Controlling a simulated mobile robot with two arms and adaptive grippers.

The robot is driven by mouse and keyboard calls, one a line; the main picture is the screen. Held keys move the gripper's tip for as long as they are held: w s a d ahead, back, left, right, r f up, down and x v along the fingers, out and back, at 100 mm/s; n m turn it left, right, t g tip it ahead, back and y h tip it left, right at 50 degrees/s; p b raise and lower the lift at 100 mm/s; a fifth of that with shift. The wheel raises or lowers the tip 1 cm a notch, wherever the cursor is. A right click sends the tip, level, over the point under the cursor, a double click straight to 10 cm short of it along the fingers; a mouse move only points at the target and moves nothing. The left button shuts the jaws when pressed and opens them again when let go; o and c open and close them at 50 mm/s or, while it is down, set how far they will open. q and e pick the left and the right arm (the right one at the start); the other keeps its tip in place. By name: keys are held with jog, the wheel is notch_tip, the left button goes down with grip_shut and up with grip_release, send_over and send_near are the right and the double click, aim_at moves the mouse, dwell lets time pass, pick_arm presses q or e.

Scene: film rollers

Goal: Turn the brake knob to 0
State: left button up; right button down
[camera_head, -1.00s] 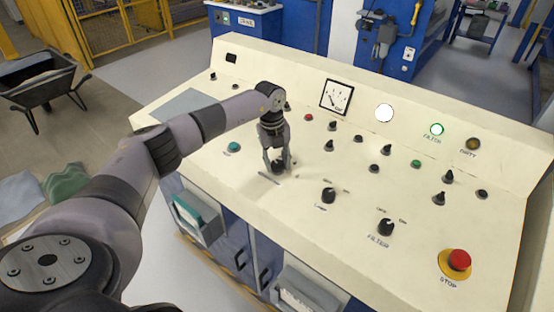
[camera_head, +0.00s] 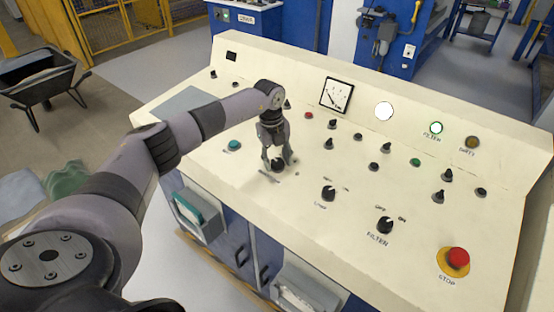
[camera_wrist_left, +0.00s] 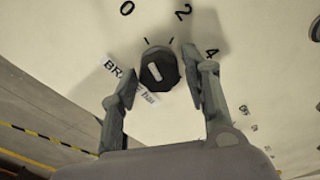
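The brake knob (camera_wrist_left: 160,70) is black with a short white mark on its top. In the left wrist view its mark tilts to the upper left. The numbers 0, 2 and 4 are printed around it, and a partly covered label starting "BR" sits beside it. My left gripper (camera_wrist_left: 157,86) is open, with a finger on each side of the knob. The right finger is very close to the knob; I cannot tell if it touches. The left finger stands apart from it. In the head view, my left gripper (camera_head: 279,162) points down over the knob (camera_head: 278,165). My right gripper is not in view.
The cream control panel (camera_head: 240,100) carries several other knobs and buttons, including a FILTER knob (camera_head: 385,225) and a red STOP button (camera_head: 458,259). A teal button (camera_head: 234,145) lies left of my gripper. A gauge (camera_head: 337,95) stands behind.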

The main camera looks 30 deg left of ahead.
aim_at(273, 161)
pick_arm(q)
jog(key=shift+o, duration=0.9)
jog(key=shift+f, duration=0.1)
notch_tip(273, 161, up, 12)
jog(key=shift+s+a, duration=0.4)
